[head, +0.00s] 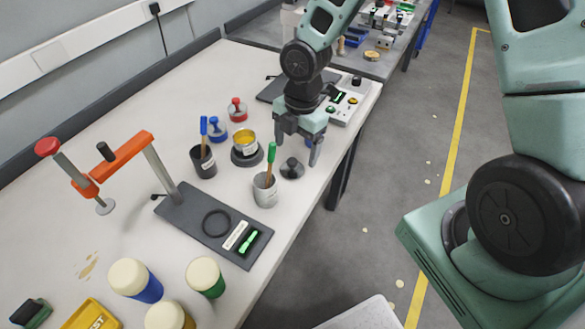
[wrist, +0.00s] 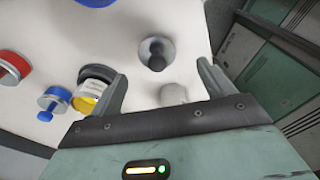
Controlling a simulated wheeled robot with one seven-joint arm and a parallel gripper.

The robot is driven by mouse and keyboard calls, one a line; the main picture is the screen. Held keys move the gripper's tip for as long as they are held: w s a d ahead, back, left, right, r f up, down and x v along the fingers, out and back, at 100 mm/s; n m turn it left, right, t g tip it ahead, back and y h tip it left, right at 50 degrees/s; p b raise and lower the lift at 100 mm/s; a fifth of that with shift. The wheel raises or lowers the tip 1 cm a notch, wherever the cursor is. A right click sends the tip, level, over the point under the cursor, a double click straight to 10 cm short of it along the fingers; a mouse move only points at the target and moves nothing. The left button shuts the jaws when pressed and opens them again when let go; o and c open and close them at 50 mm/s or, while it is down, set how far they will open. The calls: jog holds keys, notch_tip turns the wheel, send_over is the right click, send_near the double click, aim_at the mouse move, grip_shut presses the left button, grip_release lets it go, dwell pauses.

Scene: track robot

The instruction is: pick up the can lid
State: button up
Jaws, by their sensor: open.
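The can lid (head: 291,169) is a small dark grey disc with a round black knob, lying on the white bench near its right edge. In the wrist view the lid (wrist: 157,51) shows just beyond the fingertips, between their lines. My gripper (head: 295,151) is open and empty, pointing down above the lid, with the fingers apart on either side. In the wrist view my gripper (wrist: 162,76) has nothing between its fingers. I cannot tell the exact height of the fingertips over the lid.
An open can with yellow contents (head: 245,141) stands left of the lid. A grey cup with a green-handled brush (head: 265,193) stands close in front. A dark cup (head: 203,162), blue (head: 216,130) and red (head: 237,110) knobbed items are further left. The orange clamp (head: 120,158) rises at left.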

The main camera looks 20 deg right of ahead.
aim_at(292, 161)
jog(key=shift+a+f, duration=0.15)
jog(key=shift+f, duration=0.75)
jog(key=shift+a+f, duration=0.2)
jog(key=shift+f, duration=0.7)
jog(key=shift+a+f, duration=0.15)
jog(key=shift+f, duration=0.75)
jog(key=c, duration=1.1)
